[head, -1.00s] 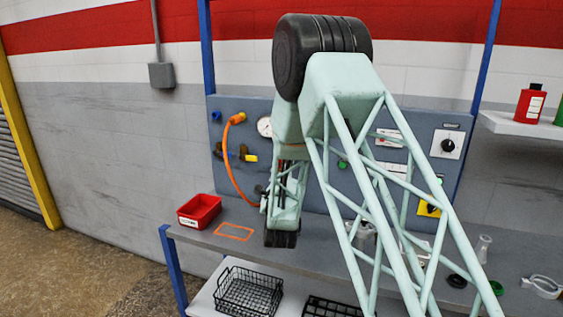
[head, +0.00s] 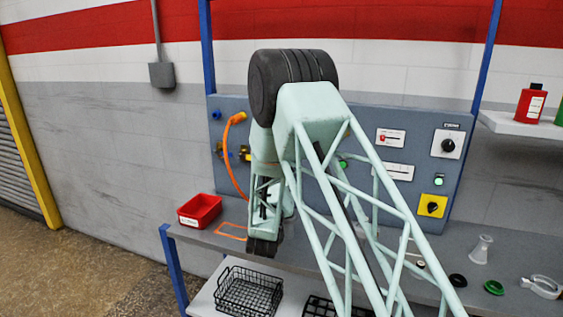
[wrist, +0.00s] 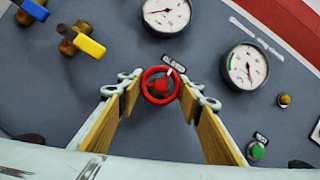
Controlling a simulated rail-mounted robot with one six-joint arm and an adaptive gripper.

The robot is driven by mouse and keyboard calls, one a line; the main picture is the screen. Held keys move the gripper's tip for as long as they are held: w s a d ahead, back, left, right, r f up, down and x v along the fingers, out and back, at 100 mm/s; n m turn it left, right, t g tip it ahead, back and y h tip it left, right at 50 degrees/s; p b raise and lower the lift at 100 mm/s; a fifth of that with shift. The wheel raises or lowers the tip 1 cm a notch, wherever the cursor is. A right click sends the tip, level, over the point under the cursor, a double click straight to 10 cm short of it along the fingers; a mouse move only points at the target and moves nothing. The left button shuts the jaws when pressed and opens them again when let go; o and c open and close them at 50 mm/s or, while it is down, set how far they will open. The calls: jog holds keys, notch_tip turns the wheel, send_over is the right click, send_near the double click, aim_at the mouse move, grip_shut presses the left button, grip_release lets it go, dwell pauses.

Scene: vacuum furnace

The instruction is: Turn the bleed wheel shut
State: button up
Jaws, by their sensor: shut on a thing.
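The bleed wheel (wrist: 160,86) is a small red handwheel on the grey panel, at the centre of the wrist view. A small dark label sits just above it, and a pale mark shows at its upper rim. My gripper (wrist: 159,91) has its two tan-padded fingers on either side of the wheel, shut on its rim. In the head view my own arm hides the wheel and the fingers.
Yellow (wrist: 89,46) and blue (wrist: 34,9) valve handles are upper left, a green button (wrist: 257,151) lower right. A red bin (head: 199,211) stands on the bench.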

jog(key=o, duration=0.9)
jog(key=shift+s+f, duration=0.1)
jog(key=shift+s, duration=0.05)
jog(key=shift+v, duration=5.85)
